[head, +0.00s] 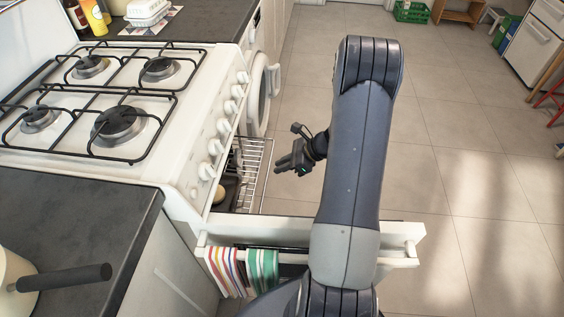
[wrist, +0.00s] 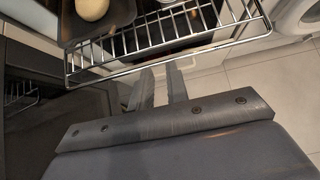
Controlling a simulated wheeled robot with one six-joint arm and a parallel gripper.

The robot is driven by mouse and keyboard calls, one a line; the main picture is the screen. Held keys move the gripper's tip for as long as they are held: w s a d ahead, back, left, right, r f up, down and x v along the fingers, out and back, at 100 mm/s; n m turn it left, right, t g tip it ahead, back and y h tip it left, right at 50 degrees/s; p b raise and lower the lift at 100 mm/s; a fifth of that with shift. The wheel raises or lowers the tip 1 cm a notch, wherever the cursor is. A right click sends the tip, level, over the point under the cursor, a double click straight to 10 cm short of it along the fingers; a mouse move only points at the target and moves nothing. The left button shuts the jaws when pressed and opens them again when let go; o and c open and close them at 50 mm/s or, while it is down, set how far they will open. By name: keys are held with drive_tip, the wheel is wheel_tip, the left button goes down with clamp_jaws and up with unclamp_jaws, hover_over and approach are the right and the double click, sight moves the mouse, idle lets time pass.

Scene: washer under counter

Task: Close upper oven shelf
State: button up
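The wire oven shelf (head: 253,172) sticks out of the open oven, out past the front of the white stove (head: 185,120). It also shows in the wrist view (wrist: 165,45), its front bar crossing just beyond my fingertips. A dark tray (wrist: 118,18) with a round pale item (wrist: 92,8) is at the shelf's inner part; I cannot tell if it rests on this shelf. My gripper (head: 280,166) is just outside the shelf's front edge. In the wrist view, its two fingers (wrist: 160,72) are apart with nothing between them. Contact with the bar is not clear.
The oven door (head: 405,240) is lowered open, with striped towels (head: 240,268) on its handle. A washer (head: 262,85) with its round door ajar stands beyond the stove. Dark counters (head: 70,235) flank the stove.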

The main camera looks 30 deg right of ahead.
sight(223, 171)
drive_tip(key=x, duration=0.6)
drive_tip(key=shift+w+a+f+b, duration=0.15)
drive_tip(key=shift+f+b, duration=0.05)
drive_tip(key=shift+b, duration=0.1)
clamp_jaws()
drive_tip(key=w+a, duration=0.2)
drive_tip(key=a, duration=0.2)
drive_tip(key=w+a+b, duration=0.1)
drive_tip(key=w+a, duration=0.2)
drive_tip(key=a, duration=0.1)
drive_tip(key=w+a+b, duration=0.1)
drive_tip(key=w+a, duration=0.2)
drive_tip(key=a, duration=0.1)
drive_tip(key=shift+w+a, duration=0.1)
drive_tip(key=shift+a, duration=0.15)
